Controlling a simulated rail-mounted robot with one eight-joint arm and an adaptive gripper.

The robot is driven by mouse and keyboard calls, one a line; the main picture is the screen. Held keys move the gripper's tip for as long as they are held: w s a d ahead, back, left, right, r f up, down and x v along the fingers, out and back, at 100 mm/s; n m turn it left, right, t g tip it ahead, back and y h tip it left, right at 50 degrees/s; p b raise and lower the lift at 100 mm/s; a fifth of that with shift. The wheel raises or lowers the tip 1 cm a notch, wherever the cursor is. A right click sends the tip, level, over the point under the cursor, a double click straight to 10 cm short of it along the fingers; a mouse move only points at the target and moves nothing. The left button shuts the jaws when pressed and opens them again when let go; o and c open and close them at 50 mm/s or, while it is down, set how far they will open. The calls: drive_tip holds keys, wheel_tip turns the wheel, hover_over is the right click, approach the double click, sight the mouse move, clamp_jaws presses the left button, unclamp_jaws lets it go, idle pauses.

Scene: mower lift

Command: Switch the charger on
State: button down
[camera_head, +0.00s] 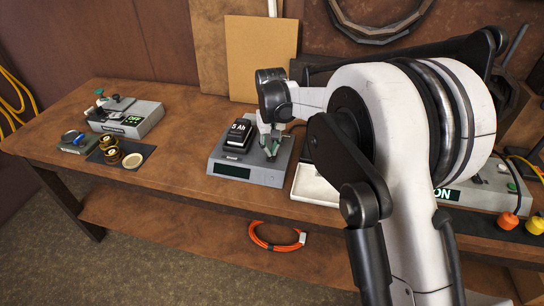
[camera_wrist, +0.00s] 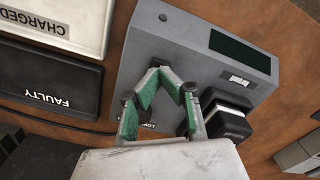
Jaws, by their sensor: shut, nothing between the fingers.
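A grey unit (camera_head: 128,118) with a lever, a green knob and a small screen reading OFF stands at the left of the bench. I cannot tell for sure which unit is the charger. A grey unit with a dark blank screen (camera_head: 235,171) stands mid-bench, bearing a black battery (camera_head: 240,133) marked 5 Ah; the battery shows in the wrist view (camera_wrist: 228,120). My gripper (camera_head: 271,152) is over this unit's right side, beside the battery, empty, its green-padded fingers (camera_wrist: 160,74) shut. A label starting "LO" is partly hidden by the fingers. Contact is unclear.
A white CHARGED tray (camera_wrist: 62,42) and a black FAULTY tray (camera_wrist: 50,88) lie beside the middle unit. Another unit (camera_head: 480,195), partly behind my arm, shows ON. An orange cable (camera_head: 262,243) lies on the lower shelf.

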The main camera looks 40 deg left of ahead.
sight(272, 158)
drive_tip(key=shift+f+b, duration=0.8)
drive_tip(key=shift+f, duration=0.35)
idle(0.6)
drive_tip(key=shift+r+p, duration=1.05)
drive_tip(key=shift+r, duration=2.5)
